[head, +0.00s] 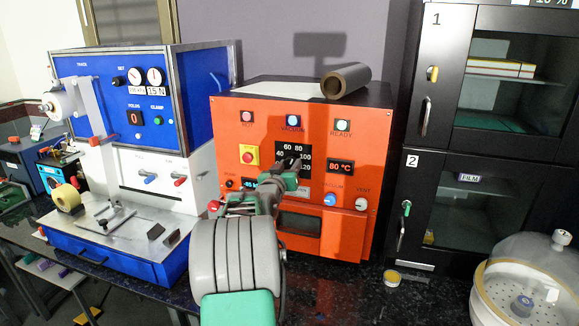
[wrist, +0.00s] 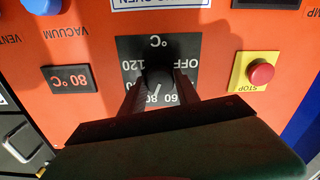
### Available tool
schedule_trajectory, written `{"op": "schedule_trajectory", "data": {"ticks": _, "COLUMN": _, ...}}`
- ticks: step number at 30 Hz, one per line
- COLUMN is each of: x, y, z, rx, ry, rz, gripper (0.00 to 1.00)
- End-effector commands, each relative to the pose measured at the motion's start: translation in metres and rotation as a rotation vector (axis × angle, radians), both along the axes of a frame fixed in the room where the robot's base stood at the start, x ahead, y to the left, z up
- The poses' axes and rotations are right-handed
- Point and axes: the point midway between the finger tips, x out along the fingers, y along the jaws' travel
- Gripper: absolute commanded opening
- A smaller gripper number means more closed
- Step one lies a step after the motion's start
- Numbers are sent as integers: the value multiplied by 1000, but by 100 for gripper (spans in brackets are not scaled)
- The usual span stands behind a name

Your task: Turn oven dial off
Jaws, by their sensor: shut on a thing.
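The oven dial is a black knob (wrist: 158,78) on a black scale plate (wrist: 187,50) on the orange oven front. The wrist view shows it upside down; its white pointer line points toward the 80 mark, away from OFF. My gripper (wrist: 159,84) has its two dark fingers on either side of the knob, shut on it. In the head view my gripper (head: 288,163) reaches the plate from below and covers most of the knob. The oven display (head: 340,167) reads 80 °C.
A red stop button (head: 249,155) on a yellow square sits left of the dial. Vacuum (head: 330,199) and vent (head: 361,204) knobs lie below right. A blue and white machine (head: 140,120) stands left, black cabinets (head: 412,165) right, and a roll (head: 346,80) on top of the oven.

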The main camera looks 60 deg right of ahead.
Motion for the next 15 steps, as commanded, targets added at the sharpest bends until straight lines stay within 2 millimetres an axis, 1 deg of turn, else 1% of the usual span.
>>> {"op": "schedule_trajectory", "data": {"ticks": 1, "x": 0, "y": 0, "z": 0, "rx": 0, "ry": 0, "rz": 0, "gripper": 9}}
{"op": "schedule_trajectory", "data": {"ticks": 4, "x": 0, "y": 0, "z": 0, "rx": 0, "ry": 0, "rz": 0, "gripper": 0}}
{"op": "schedule_trajectory", "data": {"ticks": 15, "x": 0, "y": 0, "z": -1, "rx": -7, "ry": 38, "rz": 1, "gripper": 0}}
